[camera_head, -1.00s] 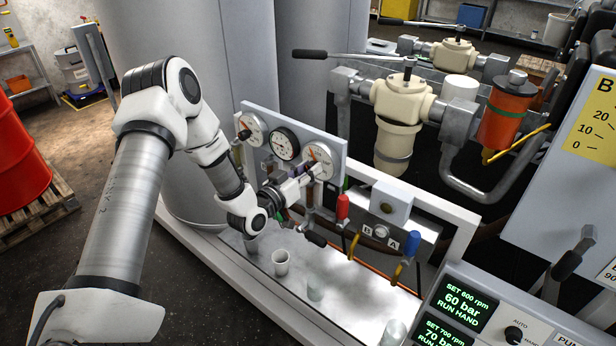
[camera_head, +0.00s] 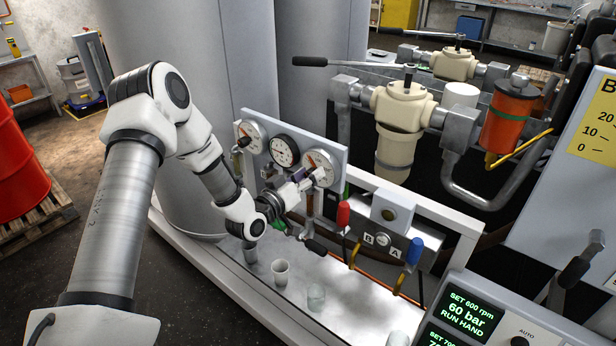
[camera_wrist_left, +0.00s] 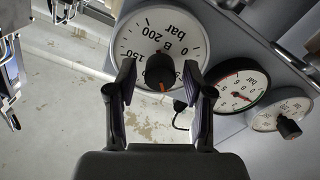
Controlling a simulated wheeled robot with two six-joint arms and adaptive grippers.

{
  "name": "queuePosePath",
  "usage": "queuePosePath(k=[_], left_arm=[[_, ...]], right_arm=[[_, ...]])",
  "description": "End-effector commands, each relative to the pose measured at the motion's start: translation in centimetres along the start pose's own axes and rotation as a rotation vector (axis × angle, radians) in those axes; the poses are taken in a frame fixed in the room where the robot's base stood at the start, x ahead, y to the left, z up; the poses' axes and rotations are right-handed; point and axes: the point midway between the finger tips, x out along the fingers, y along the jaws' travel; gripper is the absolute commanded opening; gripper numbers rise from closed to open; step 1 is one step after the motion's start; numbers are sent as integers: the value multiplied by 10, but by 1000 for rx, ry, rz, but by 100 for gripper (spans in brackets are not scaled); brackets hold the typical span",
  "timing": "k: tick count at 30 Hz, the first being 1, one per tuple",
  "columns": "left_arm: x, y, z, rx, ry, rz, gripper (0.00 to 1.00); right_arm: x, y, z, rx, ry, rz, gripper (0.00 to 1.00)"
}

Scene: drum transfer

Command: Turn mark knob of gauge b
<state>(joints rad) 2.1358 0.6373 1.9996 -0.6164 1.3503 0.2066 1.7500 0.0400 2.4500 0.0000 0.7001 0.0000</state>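Gauge b (camera_wrist_left: 135,40) is a white round dial marked "B" and "bar", seen upside down in the left wrist view. Its black mark knob (camera_wrist_left: 160,72) with an orange stripe stands out at the dial's centre. In the head view gauge b is the right-hand dial (camera_head: 323,160) on the grey panel. My left gripper (camera_head: 310,183) is in front of that dial. In the left wrist view its two fingers (camera_wrist_left: 159,80) stand open on either side of the knob, with a visible gap on each side. My right gripper is not in view.
A middle dial (camera_head: 284,151) and a left dial (camera_head: 250,137) share the panel (camera_head: 305,145). Red (camera_head: 343,215) and blue (camera_head: 414,250) handled valves stand to the right.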

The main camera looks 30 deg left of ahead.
Motion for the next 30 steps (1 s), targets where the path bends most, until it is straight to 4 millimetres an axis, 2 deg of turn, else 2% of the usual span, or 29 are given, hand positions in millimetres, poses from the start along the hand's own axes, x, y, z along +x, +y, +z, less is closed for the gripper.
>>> queuePosePath(k=[8, 11, 14, 18, 22, 27, 30], left_arm=[[-1, 0, 2, -1, -4, -1, 55], [-9, -1, 1, -2, -3, -2, 55], [-26, -2, 1, -6, -3, -4, 55], [-64, -2, 1, -11, 0, -5, 55], [-92, -1, 0, -11, 2, -5, 55], [-113, -2, 0, -6, -1, -5, 55], [-118, -1, 0, -4, -1, -2, 55]], right_arm=[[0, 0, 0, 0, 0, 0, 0], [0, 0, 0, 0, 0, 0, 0], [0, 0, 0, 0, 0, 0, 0], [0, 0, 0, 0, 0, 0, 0], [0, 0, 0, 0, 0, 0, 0], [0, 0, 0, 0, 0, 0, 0], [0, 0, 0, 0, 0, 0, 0]])
